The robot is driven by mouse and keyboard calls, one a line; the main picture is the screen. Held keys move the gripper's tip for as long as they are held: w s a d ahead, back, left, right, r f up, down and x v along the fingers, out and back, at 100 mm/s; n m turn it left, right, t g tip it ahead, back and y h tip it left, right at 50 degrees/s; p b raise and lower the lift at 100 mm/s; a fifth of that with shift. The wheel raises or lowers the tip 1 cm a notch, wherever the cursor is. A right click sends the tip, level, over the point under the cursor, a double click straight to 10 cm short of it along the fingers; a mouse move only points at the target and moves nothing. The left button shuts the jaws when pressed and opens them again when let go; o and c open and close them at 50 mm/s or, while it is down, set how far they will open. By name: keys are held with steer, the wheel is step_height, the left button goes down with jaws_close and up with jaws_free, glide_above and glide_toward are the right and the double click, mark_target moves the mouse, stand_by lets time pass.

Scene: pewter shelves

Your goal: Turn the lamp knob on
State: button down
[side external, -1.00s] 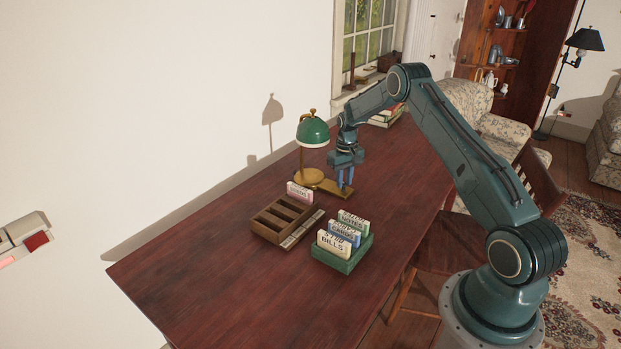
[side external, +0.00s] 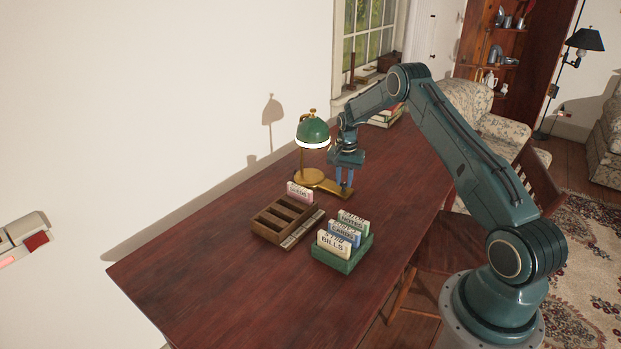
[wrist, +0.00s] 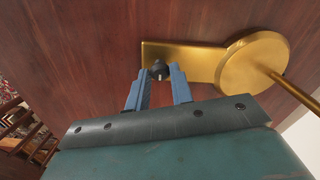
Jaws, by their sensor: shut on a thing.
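The desk lamp has a green dome shade (side external: 313,131) and a brass base (side external: 311,176), and stands near the wall. A flat brass plate runs from the base toward my gripper (side external: 345,185); the plate (wrist: 200,60) also shows in the wrist view. A small dark lamp knob (wrist: 159,67) stands on the plate's far end. My gripper's blue fingertips (wrist: 161,71) are shut on the knob, one on each side. In the side view the knob is hidden by the fingers. The shade's lower rim looks bright white.
A brown compartment tray (side external: 268,236) with a pink card (side external: 299,192) sits in front of the lamp. A green box (side external: 335,261) of labelled cards stands to its right. The table's near left part is clear. A chair (side external: 440,242) stands at the right edge.

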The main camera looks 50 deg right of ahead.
mark_target(344, 184)
steer(key=shift+m, duration=0.3)
steer(key=c, duration=1.2)
jaws_free()
steer(key=shift+r, duration=0.1)
step_height(344, 184, up, 14)
